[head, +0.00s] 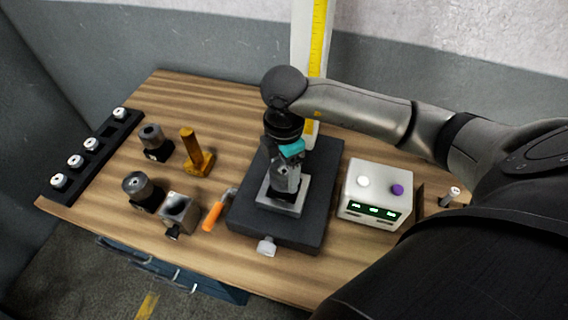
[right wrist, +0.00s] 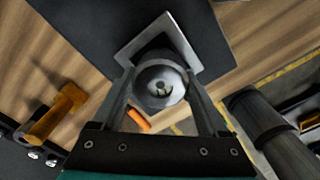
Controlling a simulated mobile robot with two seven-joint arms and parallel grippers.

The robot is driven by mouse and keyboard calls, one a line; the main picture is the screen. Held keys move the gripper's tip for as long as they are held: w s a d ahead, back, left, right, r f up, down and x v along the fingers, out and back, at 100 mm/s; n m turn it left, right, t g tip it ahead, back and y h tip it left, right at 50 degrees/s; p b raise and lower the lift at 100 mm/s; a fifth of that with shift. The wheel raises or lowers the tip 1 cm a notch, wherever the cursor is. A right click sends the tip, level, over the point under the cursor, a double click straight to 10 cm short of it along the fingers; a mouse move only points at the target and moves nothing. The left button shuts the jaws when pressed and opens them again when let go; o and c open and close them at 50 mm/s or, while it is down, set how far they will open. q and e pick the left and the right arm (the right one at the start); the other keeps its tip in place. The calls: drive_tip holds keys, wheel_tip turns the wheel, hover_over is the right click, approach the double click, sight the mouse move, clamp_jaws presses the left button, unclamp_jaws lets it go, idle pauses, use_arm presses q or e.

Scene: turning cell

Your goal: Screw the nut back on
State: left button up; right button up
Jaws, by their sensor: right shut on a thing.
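My right gripper (head: 286,182) comes down from above at the middle of the table. It is shut on a round grey metal piece (right wrist: 160,84), which shows between the fingers in the right wrist view with a lighter centre and a small dark recess. I cannot tell whether this piece is the nut or how it sits on what is below. Under it is a pale square metal plate (head: 292,209) on a dark base block (head: 314,232) with a light knob (head: 266,246) at its front. The fingers hide most of the held piece in the head view. My left gripper is not in view.
A white control box (head: 373,207) stands right of the block. Left are an orange-handled tool (head: 213,217), a yellow-brown stand (head: 198,164), a grey box-like holder (head: 177,212), two dark cylindrical pieces (head: 140,190) and a black rack (head: 75,182) with several white pieces.

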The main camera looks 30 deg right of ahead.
drive_tip(key=shift+w+r+m+p, duration=0.15)
drive_tip(key=shift+m+p, duration=0.15)
drive_tip(key=shift+m, duration=0.6)
drive_tip(key=o, duration=1.4)
wheel_tip(320, 180, up, 15)
drive_tip(key=p, duration=0.1)
